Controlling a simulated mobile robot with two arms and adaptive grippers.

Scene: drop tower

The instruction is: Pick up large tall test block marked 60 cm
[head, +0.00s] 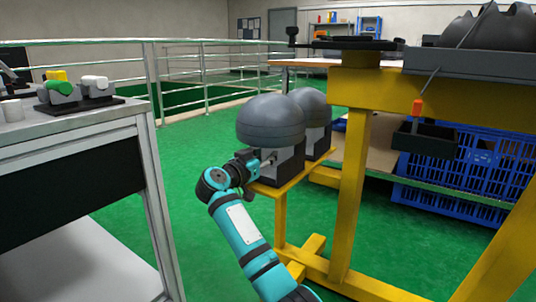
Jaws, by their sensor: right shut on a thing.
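A large dark grey domed block (270,121) stands upright on the end of a narrow yellow shelf, its lower body (288,168) a squarer grey piece. I cannot read any 60 cm mark on it. A second, similar domed block (314,106) stands right behind it, partly hidden. My right gripper (267,163) reaches in from below on the teal arm and is shut on the lower front of the nearer block. The fingertips are small and partly hidden against the block. The block appears to rest on the shelf. My left gripper is not in view.
The yellow frame (355,190) with its shelf (292,185) stands close on the right. Blue crates (460,165) sit behind it. A grey workbench (70,133) with small green, yellow and white items stands left. Green floor (195,180) lies open between, with metal railings (150,75) behind.

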